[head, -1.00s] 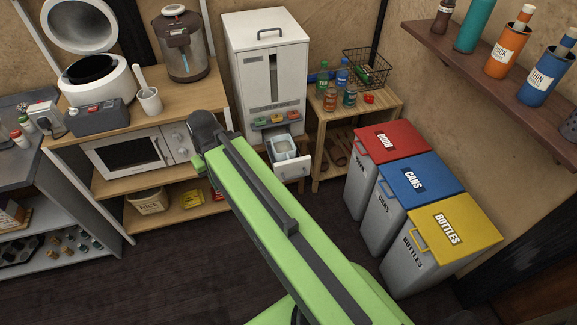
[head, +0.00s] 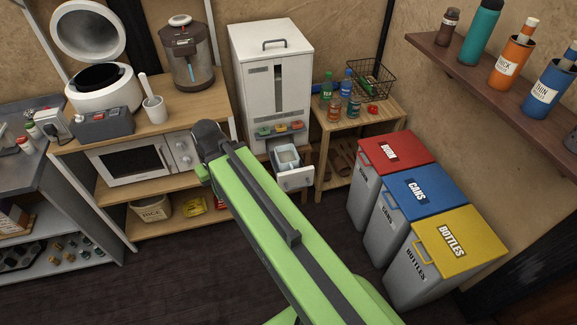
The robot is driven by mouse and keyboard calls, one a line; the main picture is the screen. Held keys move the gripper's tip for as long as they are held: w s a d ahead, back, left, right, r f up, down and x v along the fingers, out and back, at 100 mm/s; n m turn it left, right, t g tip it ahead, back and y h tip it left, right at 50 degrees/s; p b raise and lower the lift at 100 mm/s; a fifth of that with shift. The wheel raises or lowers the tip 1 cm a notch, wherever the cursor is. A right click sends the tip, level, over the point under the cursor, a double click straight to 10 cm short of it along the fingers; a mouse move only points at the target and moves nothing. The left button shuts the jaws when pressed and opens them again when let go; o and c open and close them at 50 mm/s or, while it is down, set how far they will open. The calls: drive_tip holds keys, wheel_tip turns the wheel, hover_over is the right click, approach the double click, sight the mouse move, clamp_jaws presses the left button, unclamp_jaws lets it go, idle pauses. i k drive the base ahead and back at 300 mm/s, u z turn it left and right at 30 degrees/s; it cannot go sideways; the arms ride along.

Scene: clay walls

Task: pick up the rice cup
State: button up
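A tall white rice dispenser (head: 272,75) stands against the back wall. Its low drawer (head: 297,179) is pulled open. A pale, clear-looking container (head: 287,158) sits in the drawer; it may be the rice cup, but it is too small to be sure. A white cup (head: 155,109) with a paddle-like handle standing in it is on the wooden counter beside the rice cooker. My green arm reaches up from the bottom toward the left of the dispenser. My gripper is not visible; only the arm and its dark joint show.
A low wooden shelf with bottles and a wire basket (head: 370,79) stands right of the dispenser. Lidded bins, red (head: 398,150), blue (head: 422,187) and yellow (head: 459,240), line the right. A wall shelf (head: 487,75) juts above them. Dark floor is open at lower left.

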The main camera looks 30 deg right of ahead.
sight(287, 157)
drive_tip(key=k, duration=0.65)
drive_tip(key=u, duration=0.45)
drive_tip(key=i, duration=0.75)
drive_tip(key=u, duration=0.65)
drive_tip(key=i, duration=1.1)
drive_tip(key=z, duration=0.1)
